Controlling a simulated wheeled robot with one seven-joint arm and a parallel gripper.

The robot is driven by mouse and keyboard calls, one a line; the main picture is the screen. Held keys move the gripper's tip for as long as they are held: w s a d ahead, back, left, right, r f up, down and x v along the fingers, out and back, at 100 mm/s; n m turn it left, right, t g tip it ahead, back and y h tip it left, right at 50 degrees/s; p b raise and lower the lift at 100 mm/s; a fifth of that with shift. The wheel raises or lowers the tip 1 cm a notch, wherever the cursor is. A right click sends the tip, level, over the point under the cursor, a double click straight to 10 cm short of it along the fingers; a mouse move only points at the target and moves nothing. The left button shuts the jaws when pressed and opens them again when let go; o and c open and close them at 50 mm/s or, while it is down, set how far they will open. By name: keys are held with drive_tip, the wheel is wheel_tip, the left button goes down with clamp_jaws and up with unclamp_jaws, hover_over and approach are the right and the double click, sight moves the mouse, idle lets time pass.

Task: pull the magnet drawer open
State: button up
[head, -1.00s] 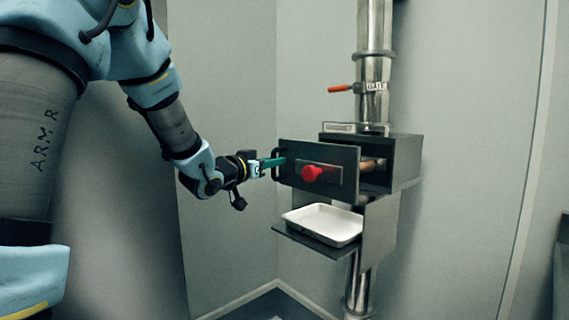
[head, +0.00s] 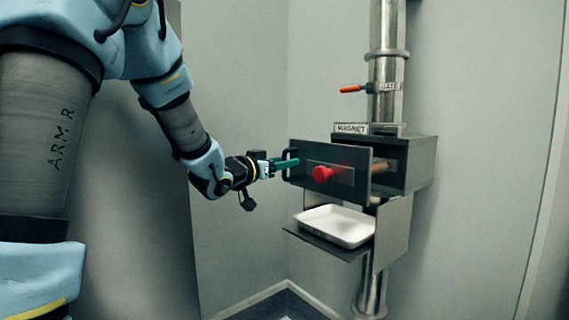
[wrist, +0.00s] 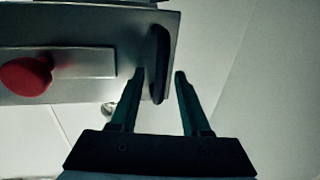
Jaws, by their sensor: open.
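The magnet drawer's dark front plate (head: 345,190) stands out from its housing (head: 407,165), with a gap in which a copper-coloured rod (head: 381,168) shows. A red knob (head: 322,173) sits mid-plate; it also shows in the wrist view (wrist: 27,76). The dark bar handle (head: 287,165) is at the plate's left edge. My gripper (head: 291,163) is at this handle, with green fingers. In the wrist view my gripper (wrist: 159,73) is open, and the handle (wrist: 158,62) lies between the fingertip lines, nearer the left finger. Contact cannot be told.
A white tray (head: 324,238) rests on a dark shelf (head: 307,239) below the drawer. A steel pipe (head: 387,60) with an orange-handled valve (head: 352,89) rises above the housing. A "MAGNET" sign (head: 351,128) stands on top. Pale walls are behind.

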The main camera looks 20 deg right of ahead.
drive_tip(key=b+v, duration=0.1)
drive_tip(key=v, duration=0.9)
drive_tip(key=shift+a, duration=0.2)
drive_tip(key=shift+s, duration=0.1)
drive_tip(key=w+a+f+n+t+y+p, duration=0.1)
drive_tip(key=w+a+f+n+y+p, duration=0.25)
drive_tip(key=a+y, duration=0.35)
drive_tip(key=w+a+f+n+t+y+p, duration=0.1)
drive_tip(key=w+a+f+n+y+p, duration=0.2)
drive_tip(key=a, duration=0.6)
drive_tip(key=s+a+f+n+g+y+p, duration=0.1)
drive_tip(key=s+a+f+n+g+y, duration=0.1)
drive_tip(key=s+a, duration=0.4)
drive_tip(key=s+a+f+n+g+y+p, duration=0.2)
drive_tip(key=s+a+f+n+g+y, duration=0.1)
drive_tip(key=s, duration=0.8)
drive_tip(key=a+f+g+y, duration=0.1)
drive_tip(key=a+f+g, duration=0.1)
drive_tip(key=a+g, duration=0.1)
drive_tip(key=shift+s+a, duration=0.35)
drive_tip(key=shift+a, duration=0.3)
